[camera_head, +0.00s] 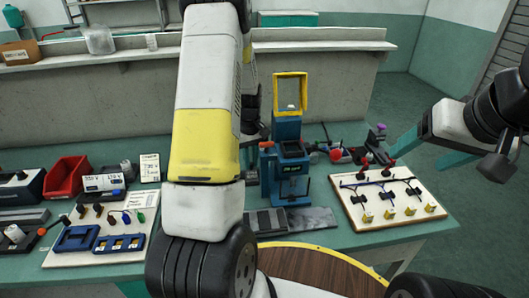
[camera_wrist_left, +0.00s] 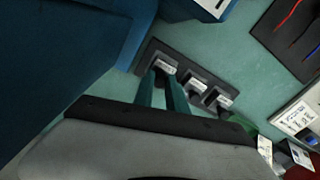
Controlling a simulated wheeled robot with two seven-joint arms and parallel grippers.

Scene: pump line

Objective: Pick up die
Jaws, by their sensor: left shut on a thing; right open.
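In the left wrist view, a dark die with a pale label (camera_wrist_left: 165,67) sits at the near-left end of a dark rack (camera_wrist_left: 148,48). My left gripper (camera_wrist_left: 163,80) has its teal fingers closed around this die, which looks to be still at its place in the rack. Two similar labelled dies, a middle one (camera_wrist_left: 194,84) and a right one (camera_wrist_left: 225,99), stand beside it. In the head view my left arm hides its own gripper and most of the rack area. My right gripper (camera_head: 420,155) is open and empty above the far right of the table.
A blue press (camera_head: 289,175) with a raised yellow guard (camera_head: 290,76) stands mid-table, close to my left arm. A wiring board (camera_head: 386,199) lies at the right. A red bin (camera_head: 66,178) and a tool board (camera_head: 103,235) are at the left.

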